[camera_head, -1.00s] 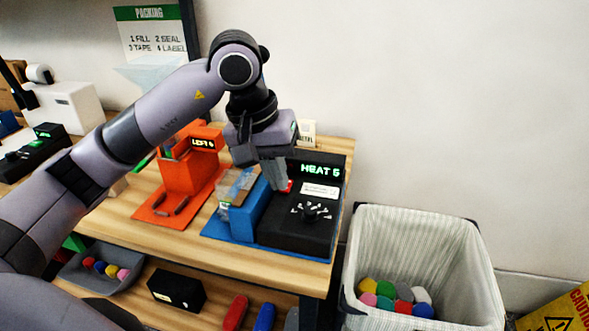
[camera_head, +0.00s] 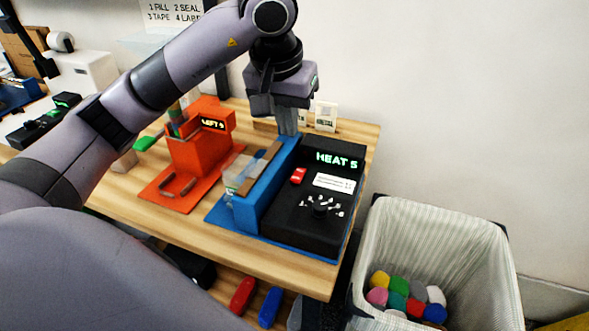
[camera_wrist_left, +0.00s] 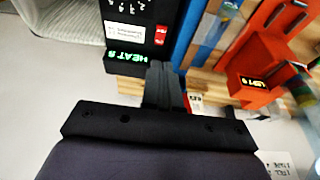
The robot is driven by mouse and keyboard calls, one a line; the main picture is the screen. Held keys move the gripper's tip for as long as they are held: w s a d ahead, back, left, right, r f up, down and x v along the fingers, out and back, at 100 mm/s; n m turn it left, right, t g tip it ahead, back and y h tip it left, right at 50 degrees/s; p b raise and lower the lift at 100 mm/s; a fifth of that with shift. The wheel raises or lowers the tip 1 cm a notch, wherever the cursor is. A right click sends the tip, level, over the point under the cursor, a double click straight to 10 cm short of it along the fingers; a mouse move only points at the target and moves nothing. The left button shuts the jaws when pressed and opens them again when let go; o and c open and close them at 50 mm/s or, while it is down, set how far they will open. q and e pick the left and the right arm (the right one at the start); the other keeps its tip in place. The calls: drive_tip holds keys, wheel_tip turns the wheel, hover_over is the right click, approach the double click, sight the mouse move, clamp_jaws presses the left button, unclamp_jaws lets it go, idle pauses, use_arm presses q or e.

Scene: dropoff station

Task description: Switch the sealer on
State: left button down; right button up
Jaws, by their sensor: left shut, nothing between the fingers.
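The sealer is a black box (camera_head: 285,223) with a blue side part (camera_head: 262,190), on the wooden bench. Its green display (camera_head: 338,160) is lit and reads HEAT 5. A red switch (camera_head: 298,176) sits on its top near the left edge, with a white label and a black dial (camera_head: 319,207) close by. The switch also shows in the left wrist view (camera_wrist_left: 160,36). My left gripper (camera_head: 288,130) is shut and empty, pointing down behind the sealer's back left, apart from the switch. Its closed fingers (camera_wrist_left: 163,90) appear beside the display in the wrist view. My right gripper is not in view.
An orange-red station (camera_head: 203,150) with a lit display stands left of the sealer. Small cards (camera_head: 325,116) stand at the bench's back. A striped bin (camera_head: 440,235) with colourful items is at the right, below the bench top.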

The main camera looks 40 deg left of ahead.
sight(296, 181)
use_arm(q)
drive_tip(key=x, duration=0.4)
drive_tip(key=p+x, duration=0.1)
drive_tip(key=x, duration=0.4)
drive_tip(key=s+x, duration=0.1)
drive_tip(key=x, duration=0.3)
drive_tip(key=shift+d+f, duration=0.1)
drive_tip(key=shift+f, duration=0.2)
drive_tip(key=shift+s+f+t+b, duration=0.1)
drive_tip(key=shift+f+t+b, duration=0.45)
drive_tip(key=shift+b, duration=0.7)
drive_tip(key=shift+r+p, duration=0.25)
drive_tip(key=shift+p, duration=0.1)
drive_tip(key=shift+r, duration=0.1)
drive_tip(key=shift+r+p, duration=0.5)
drive_tip(key=shift+r, duration=0.2)
